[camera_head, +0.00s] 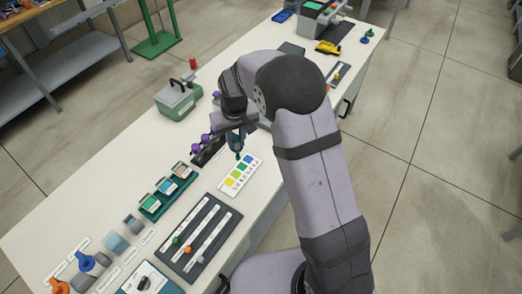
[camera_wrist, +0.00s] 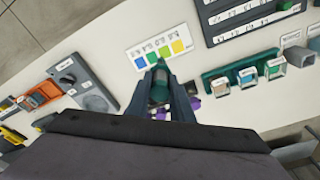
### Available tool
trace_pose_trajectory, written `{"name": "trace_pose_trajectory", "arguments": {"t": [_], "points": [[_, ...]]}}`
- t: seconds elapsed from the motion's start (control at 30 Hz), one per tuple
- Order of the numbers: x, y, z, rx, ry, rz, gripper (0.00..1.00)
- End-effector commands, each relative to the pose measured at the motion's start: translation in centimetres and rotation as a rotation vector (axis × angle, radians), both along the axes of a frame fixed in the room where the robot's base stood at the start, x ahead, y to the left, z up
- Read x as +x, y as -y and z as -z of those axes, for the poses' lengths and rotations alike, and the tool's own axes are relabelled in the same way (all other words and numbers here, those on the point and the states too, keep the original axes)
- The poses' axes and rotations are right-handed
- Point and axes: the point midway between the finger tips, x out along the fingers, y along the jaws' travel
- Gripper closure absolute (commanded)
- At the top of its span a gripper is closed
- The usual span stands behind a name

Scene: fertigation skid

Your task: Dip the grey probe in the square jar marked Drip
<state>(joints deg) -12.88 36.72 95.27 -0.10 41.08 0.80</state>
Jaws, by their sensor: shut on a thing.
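My gripper (camera_head: 237,128) is shut on a dark teal-green, pen-like thing (camera_head: 236,145), which hangs down above the bench; no grey shows on it clearly. In the wrist view the same thing (camera_wrist: 159,85) sits between my fingers (camera_wrist: 161,100), its far end near the colour card. Three square jars stand in a green rack: one with green contents (camera_head: 150,203), one with teal-blue (camera_head: 166,187) and one with orange-brown (camera_head: 181,170). The rack (camera_wrist: 208,79) is right of my gripper in the wrist view. The jar labels are too small to read, so I cannot tell which is Drip.
A dark slider panel (camera_head: 200,238), grey-blue cups (camera_head: 116,243) and a green case (camera_head: 178,99) stand on the bench.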

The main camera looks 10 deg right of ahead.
Motion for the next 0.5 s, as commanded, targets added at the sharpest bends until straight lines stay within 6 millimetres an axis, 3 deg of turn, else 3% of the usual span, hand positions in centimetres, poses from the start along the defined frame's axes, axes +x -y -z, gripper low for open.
{"name": "trace_pose_trajectory", "arguments": {"t": [0.03, 0.2, 0.5], "points": [[1.0, -1.9, 0.2, 0.0, 0.0, -0.031, 1.0], [3.2, -7.5, 0.7, 0.0, 0.0, -0.117, 1.0], [4.4, -16.5, 1.5, 0.001, 0.001, -0.246, 1.0]]}}
